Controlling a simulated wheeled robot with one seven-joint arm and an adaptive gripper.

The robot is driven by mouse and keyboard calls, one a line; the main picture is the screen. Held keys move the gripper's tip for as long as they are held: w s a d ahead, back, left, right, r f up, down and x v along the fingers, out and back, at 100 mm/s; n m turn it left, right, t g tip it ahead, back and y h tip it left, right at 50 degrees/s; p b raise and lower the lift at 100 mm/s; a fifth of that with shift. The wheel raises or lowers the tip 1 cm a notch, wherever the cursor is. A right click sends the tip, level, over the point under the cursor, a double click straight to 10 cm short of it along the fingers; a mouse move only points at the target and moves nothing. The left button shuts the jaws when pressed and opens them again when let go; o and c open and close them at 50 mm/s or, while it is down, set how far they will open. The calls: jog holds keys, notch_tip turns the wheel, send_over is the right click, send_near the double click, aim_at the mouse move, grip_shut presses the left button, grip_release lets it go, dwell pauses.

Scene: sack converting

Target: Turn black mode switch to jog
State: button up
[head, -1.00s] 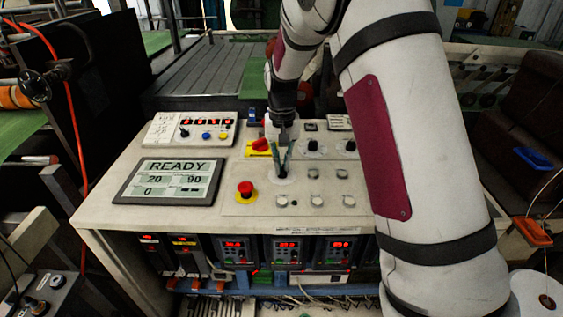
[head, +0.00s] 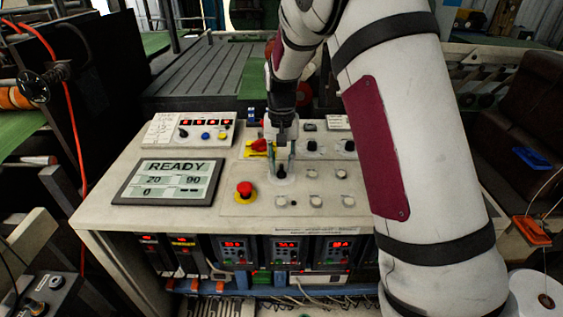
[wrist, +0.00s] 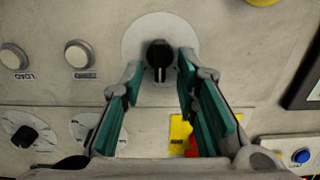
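The black mode switch (wrist: 159,56) is a round knob on a pale disc on the console panel. In the wrist view its white mark points down the picture. In the head view the switch (head: 281,172) is small, below the fingertips. My gripper (wrist: 160,70) is open, with one green-lined finger on each side of the knob. Gaps show between the knob and both fingers in the wrist view. In the head view my gripper (head: 281,152) points down over the switch. No label for jog is readable.
A red emergency stop (head: 244,190) is left of the switch. A red handle on a yellow plate (head: 260,146) stands close behind. Pale push buttons (head: 313,174) and black knobs (head: 312,146) lie to the right. The display (head: 169,181) reads READY.

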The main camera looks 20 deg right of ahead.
aim_at(281, 165)
notch_tip(281, 165, up, 12)
dwell(0.6)
jog(key=s+r+t, duration=0.1)
jog(key=s+r, duration=0.6)
jog(key=s, duration=0.2)
jog(key=s+n+t, duration=0.3)
jog(key=s, duration=2.1)
jog(key=shift+f+n+t, duration=0.3)
jog(key=shift+f+t, duration=0.1)
